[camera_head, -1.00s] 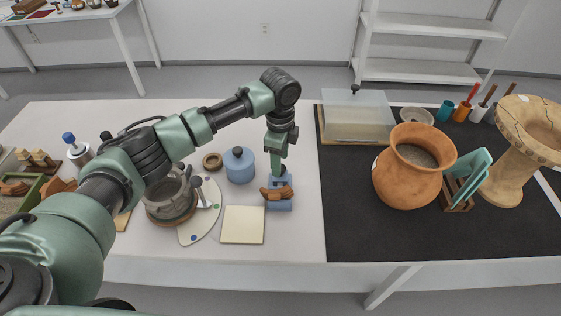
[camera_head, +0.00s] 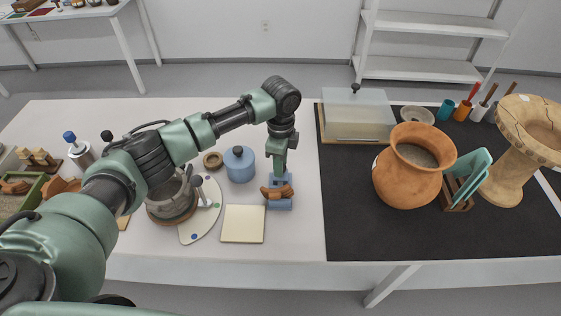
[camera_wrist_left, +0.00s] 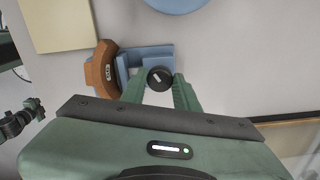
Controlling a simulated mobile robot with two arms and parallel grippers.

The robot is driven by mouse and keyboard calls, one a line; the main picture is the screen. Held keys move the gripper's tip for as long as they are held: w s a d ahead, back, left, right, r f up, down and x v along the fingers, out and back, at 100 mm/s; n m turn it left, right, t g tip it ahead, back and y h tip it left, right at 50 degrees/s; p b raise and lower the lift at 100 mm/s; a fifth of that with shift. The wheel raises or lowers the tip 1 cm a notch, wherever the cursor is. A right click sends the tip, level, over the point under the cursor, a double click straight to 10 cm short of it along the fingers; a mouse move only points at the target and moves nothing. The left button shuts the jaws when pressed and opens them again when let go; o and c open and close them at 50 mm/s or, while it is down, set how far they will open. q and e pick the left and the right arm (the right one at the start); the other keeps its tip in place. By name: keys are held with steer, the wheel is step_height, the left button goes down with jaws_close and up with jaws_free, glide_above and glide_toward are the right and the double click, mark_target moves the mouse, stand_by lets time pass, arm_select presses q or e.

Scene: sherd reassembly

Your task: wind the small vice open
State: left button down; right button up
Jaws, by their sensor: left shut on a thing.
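The small blue vice (camera_head: 281,204) stands on the white table, just left of the dark mat. In the left wrist view the vice (camera_wrist_left: 150,54) shows from above, with a round dark knob (camera_wrist_left: 159,78) bearing a white mark at its near end. My left gripper (camera_head: 278,174) points down over the vice, and in the left wrist view its green fingers (camera_wrist_left: 163,86) are shut on the knob from both sides. My right gripper is not in view.
A cream pad (camera_head: 243,224) lies left of the vice and a blue lidded pot (camera_head: 239,164) stands behind it. A palette (camera_head: 205,222) lies further left. On the dark mat (camera_head: 345,220) stands a large orange pot (camera_head: 408,183). Mat near the vice is clear.

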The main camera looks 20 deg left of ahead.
arm_select(q)
steer(key=n+p, duration=0.4)
steer(key=p, duration=0.1)
steer(key=n+p, duration=0.3)
steer(key=shift+r, duration=0.25)
steer(key=n+p, duration=0.2)
steer(key=n, duration=0.1)
steer(key=shift+p, duration=0.35)
steer(key=shift+f+n+p, duration=0.15)
steer(key=shift+n+p, duration=0.35)
steer(key=shift+n, duration=0.3)
steer(key=c, duration=1.1)
jaws_free()
steer(key=shift+o, duration=0.2)
step_height(320, 180, up, 8)
steer(key=shift+f, duration=0.15)
